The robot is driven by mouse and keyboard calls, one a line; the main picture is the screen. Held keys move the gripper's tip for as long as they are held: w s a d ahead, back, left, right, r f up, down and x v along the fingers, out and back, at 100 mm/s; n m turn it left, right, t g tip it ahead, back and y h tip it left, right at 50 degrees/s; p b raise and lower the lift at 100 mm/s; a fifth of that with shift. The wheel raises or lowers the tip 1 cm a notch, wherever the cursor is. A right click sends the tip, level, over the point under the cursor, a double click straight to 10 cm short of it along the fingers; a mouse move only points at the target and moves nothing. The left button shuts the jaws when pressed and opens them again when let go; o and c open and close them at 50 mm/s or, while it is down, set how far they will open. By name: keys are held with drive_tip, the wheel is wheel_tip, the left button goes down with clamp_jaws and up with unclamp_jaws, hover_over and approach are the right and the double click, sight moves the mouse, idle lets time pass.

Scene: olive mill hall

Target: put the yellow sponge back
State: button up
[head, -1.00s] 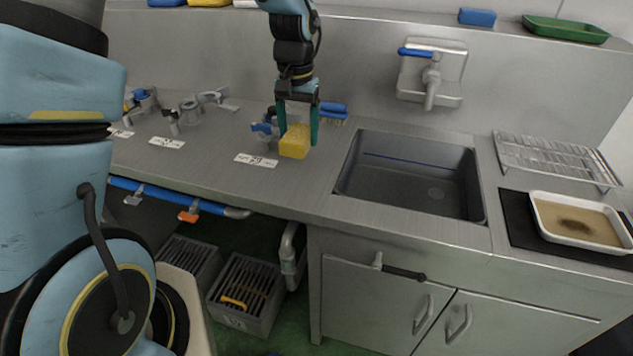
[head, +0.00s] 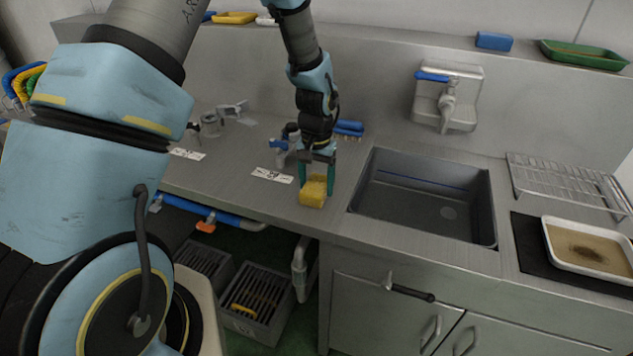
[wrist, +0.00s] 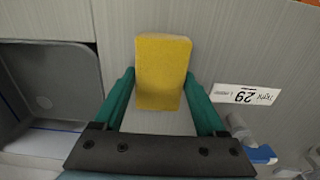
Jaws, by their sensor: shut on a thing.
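The yellow sponge (head: 313,193) is between the fingers of my gripper (head: 317,180), just left of the sink in the head view. My gripper is shut on it and points down at the steel counter. In the wrist view the sponge (wrist: 163,72) stands out past the green fingertips of my gripper (wrist: 165,95). Whether the sponge touches the counter I cannot tell.
The sink (head: 425,200) lies right of the sponge. A label (head: 272,175) and a blue-handled valve (head: 284,142) are to its left and behind; a blue brush (head: 349,129) lies behind my gripper. A wire rack (head: 565,180) and white tray (head: 590,248) stand at right. A blue sponge-like block (head: 494,41) sits on the ledge.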

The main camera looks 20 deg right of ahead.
sight(316, 184)
drive_tip(key=shift+f, duration=0.15)
drive_tip(key=o, duration=1.2)
drive_tip(key=shift+o, duration=0.2)
wheel_tip(316, 184, up, 12)
drive_tip(key=b, duration=0.4)
drive_tip(key=s+a+n, duration=0.2)
drive_tip(key=a+n, duration=0.1)
drive_tip(key=a, duration=1.2)
drive_tip(key=s+a+r+n+t, duration=0.1)
drive_tip(key=a+n, duration=0.3)
drive_tip(key=a, duration=1.1)
drive_tip(key=shift+s+a+r+t, duration=0.2)
drive_tip(key=shift+s+t, duration=0.1)
drive_tip(key=shift+s, duration=0.35)
